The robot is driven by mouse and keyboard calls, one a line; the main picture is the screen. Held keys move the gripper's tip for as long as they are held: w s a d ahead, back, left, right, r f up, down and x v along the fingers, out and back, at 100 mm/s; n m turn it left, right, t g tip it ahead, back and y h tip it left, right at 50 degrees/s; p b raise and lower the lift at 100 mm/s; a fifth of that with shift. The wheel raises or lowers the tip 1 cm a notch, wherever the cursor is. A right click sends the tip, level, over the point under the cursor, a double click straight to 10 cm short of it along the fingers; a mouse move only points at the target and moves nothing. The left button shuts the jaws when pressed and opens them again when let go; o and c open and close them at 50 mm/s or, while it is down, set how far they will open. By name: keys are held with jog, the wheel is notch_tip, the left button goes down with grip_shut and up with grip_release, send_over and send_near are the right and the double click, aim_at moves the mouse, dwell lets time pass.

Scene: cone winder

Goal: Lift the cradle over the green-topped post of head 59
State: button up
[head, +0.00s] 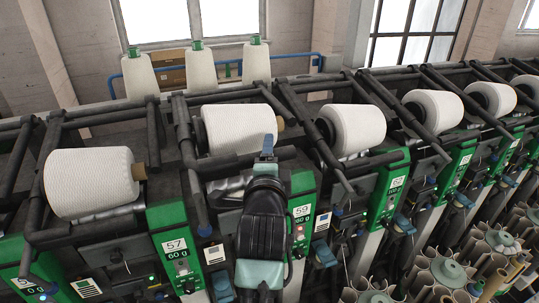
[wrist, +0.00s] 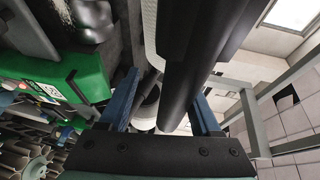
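The green-topped post of head 59 (head: 303,185) stands just right of my arm, with its number label facing front. The black cradle of head 59 (head: 222,166) is a tube frame around a white yarn cone (head: 239,128), left of the post. My gripper (head: 266,148) is at the cradle's front bar, its blue fingers pointing up and away. In the wrist view, the thick dark bar (wrist: 196,70) passes between the two open fingers, with a gap to the left finger; contact with the right one is unclear. A green housing (wrist: 85,75) with a label lies left of the fingers.
Head 57 (head: 174,245) with its cone (head: 90,183) is on the left. Head 62 (head: 396,182) with its cone (head: 353,130) is on the right. Black cradle bars crowd both sides. Several cones stand on the back ledge; bobbins fill the lower right.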

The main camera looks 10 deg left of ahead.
jog(key=shift+s+f, duration=0.1)
jog(key=shift+f, duration=0.05)
jog(key=b+v, duration=0.5)
jog(key=v, duration=0.7)
jog(key=shift+s, duration=0.35)
jog(key=shift+d, duration=0.1)
dwell(0.5)
jog(key=s+d+r+n+t+h+b, duration=0.1)
jog(key=s+d+r+n+t+b, duration=0.1)
jog(key=r, duration=0.6)
jog(key=s+d+r+n+t+h+b, duration=0.1)
jog(key=s+d+r+n+t+b, duration=0.1)
jog(key=s+d+r+n+t, duration=0.2)
jog(key=s+d+r+n+t+h+b, duration=0.1)
jog(key=s+d+r+n+t, duration=0.3)
jog(key=r+n, duration=0.5)
notch_tip(320, 180, up, 3)
jog(key=shift+s+f+t+b, duration=0.15)
jog(key=shift+s+t+b, duration=0.4)
jog(key=shift+s, duration=0.4)
